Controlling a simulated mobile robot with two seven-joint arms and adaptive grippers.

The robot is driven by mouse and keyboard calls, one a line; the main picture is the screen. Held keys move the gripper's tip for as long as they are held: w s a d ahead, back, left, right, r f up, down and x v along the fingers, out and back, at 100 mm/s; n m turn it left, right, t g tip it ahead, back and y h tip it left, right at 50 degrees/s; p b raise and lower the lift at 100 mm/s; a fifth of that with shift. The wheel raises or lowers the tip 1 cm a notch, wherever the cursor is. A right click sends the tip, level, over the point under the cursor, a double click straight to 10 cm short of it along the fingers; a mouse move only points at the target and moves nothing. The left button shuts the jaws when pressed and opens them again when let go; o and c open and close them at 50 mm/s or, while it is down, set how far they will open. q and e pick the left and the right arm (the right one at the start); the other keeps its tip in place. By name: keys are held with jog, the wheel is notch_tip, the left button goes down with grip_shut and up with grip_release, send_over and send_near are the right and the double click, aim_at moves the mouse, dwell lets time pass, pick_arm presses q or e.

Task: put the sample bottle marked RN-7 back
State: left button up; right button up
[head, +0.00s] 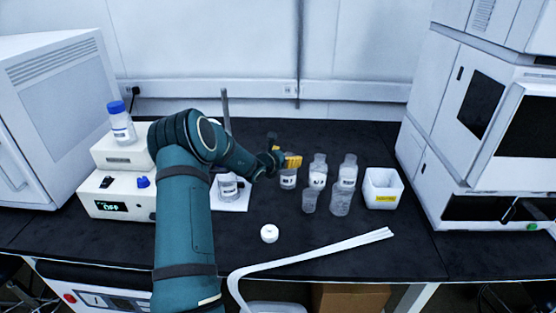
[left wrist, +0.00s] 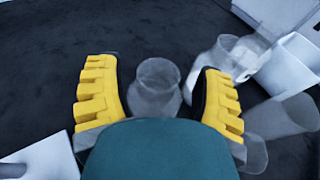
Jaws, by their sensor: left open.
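My left gripper (head: 285,160) is open, its yellow fingers just above a small clear bottle (head: 288,180) with a white label. In the left wrist view this open-topped bottle (left wrist: 156,88) stands between the two spread fingers of the gripper (left wrist: 158,98), with no clear contact. Its label is too small to read for certain. Several similar bottles stand to its right, among them one labelled bottle (head: 347,172) and one clear bottle (head: 341,202). A blue-capped bottle (head: 122,126) stands on the white instrument at left. Which bottle is marked RN-7 I cannot tell. My right gripper is not visible.
A white bin (head: 383,194) with a yellow label stands right of the bottles. A glass vessel (head: 228,187) stands on a white plate behind my arm. A white round piece (head: 269,233) and a long white strip (head: 320,248) lie in front. Large instruments flank the black bench.

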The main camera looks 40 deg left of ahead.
pick_arm(q)
jog(key=p+v, duration=0.1)
jog(key=v, duration=1)
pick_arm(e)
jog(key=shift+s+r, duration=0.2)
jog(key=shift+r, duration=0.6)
pick_arm(q)
jog(key=shift+s, duration=0.15)
